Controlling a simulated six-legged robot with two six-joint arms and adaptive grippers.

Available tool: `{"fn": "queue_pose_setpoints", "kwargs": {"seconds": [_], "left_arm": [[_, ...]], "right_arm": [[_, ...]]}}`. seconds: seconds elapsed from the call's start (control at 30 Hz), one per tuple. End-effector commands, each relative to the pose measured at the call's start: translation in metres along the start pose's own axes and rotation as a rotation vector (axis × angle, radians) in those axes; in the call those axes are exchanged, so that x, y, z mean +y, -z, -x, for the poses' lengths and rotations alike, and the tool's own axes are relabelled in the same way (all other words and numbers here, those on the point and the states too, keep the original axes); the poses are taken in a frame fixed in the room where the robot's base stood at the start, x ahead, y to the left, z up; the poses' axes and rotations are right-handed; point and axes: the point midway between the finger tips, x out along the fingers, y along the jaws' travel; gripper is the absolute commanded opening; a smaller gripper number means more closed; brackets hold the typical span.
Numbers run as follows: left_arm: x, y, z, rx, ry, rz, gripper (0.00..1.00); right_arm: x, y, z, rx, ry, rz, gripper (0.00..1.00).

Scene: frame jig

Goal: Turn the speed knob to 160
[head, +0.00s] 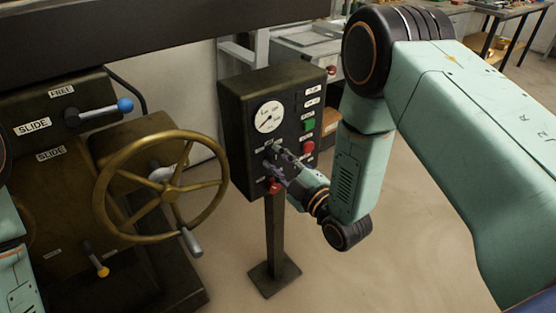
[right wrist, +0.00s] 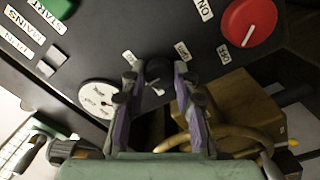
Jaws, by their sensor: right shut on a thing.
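The speed knob (right wrist: 158,78) is a small dark knob on the front of a dark control box (head: 239,125). In the right wrist view it sits between the two fingers of my right gripper (right wrist: 155,88), which is shut on it. In the head view my right gripper (head: 275,163) reaches the box face below the round white dial (head: 269,117) and hides most of the knob. Small white labels stand around the knob, too small to read surely. The dial also shows in the right wrist view (right wrist: 98,95). My left gripper is out of view.
The box carries a green button (head: 308,125), a red button (head: 308,147) and a lower red knob (head: 274,187), near my gripper. It stands on a post. A brass handwheel (head: 216,205) and a blue-tipped lever (head: 124,105) are at left. The floor at right is clear.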

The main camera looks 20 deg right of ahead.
Motion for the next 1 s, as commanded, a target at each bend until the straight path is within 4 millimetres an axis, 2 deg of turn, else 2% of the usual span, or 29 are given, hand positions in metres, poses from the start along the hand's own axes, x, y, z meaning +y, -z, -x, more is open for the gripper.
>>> {"fn": "queue_pose_setpoints", "kwargs": {"seconds": [0.37,0.4,0.6,0.67,1.0], "left_arm": [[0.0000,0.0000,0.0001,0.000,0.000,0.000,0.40],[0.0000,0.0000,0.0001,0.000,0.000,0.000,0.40],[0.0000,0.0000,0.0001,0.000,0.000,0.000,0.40],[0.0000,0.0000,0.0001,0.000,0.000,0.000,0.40],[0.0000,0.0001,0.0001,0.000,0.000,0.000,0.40]], "right_arm": [[0.0005,0.0001,-0.0004,0.001,-0.002,0.006,0.00],[0.0005,0.0001,-0.0004,0.001,-0.001,0.005,0.30],[0.0004,0.0001,-0.0003,0.001,-0.001,0.005,0.47],[0.0003,0.0001,-0.0003,0.001,-0.001,0.005,0.52],[-0.0001,-0.0004,0.0024,-0.001,0.000,0.004,0.52]]}}
